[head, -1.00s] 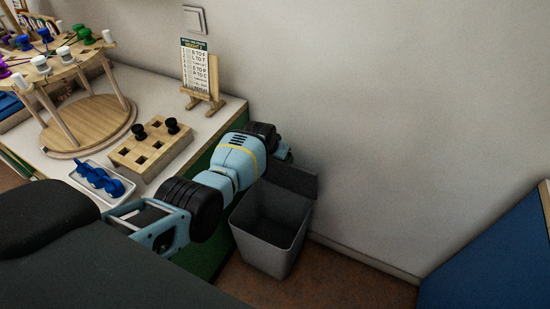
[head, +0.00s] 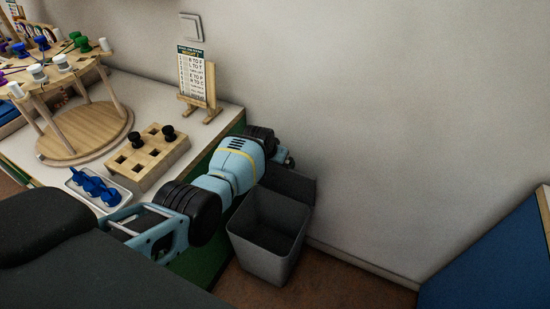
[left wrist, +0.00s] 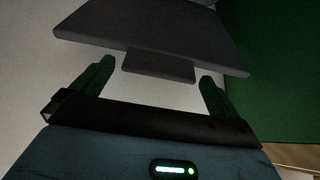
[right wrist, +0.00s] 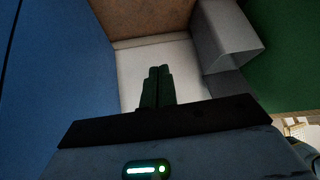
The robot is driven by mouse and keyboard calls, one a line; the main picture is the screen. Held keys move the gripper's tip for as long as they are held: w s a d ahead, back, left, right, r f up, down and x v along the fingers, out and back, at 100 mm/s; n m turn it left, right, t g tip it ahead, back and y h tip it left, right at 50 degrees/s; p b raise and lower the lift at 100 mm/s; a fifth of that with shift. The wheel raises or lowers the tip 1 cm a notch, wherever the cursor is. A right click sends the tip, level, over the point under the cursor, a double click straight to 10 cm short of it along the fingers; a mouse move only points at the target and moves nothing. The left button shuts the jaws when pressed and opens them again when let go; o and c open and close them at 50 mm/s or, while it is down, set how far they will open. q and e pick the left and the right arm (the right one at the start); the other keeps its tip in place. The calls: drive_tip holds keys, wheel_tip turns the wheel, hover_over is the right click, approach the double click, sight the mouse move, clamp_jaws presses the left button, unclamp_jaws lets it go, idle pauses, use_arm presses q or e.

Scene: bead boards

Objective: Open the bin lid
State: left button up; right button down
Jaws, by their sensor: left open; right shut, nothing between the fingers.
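The grey bin (head: 262,258) stands on the floor beside the green cabinet, and its inside shows. Its dark grey lid (head: 290,187) stands raised at the bin's back, near the wall. In the left wrist view the lid (left wrist: 155,35) is close ahead, with a small tab (left wrist: 158,67) at its edge. My left gripper (left wrist: 155,75) is open, its fingers on either side of the tab; I cannot tell whether they touch it. In the head view my left gripper (head: 285,159) is partly hidden behind its wrist. My right gripper (right wrist: 158,72) is shut and empty; the bin (right wrist: 225,40) shows beyond it.
A white-topped cabinet (head: 205,136) at left holds a wooden block with holes (head: 150,160), a tray with blue pieces (head: 92,190), a bead stand and a chart (head: 197,80). A blue panel (head: 490,260) stands at right. Bare floor lies between bin and panel.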

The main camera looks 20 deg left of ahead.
use_arm(q)
drive_tip(key=p+v, duration=0.4)
drive_tip(key=v, duration=0.4)
drive_tip(key=shift+p, duration=0.4)
use_arm(e)
drive_tip(key=w+r+t, duration=0.1)
drive_tip(key=w+r, duration=0.2)
drive_tip(key=r, duration=0.3)
drive_tip(key=shift+w+d, duration=0.35)
drive_tip(key=shift+w, duration=0.05)
use_arm(q)
drive_tip(key=shift+f, duration=0.1)
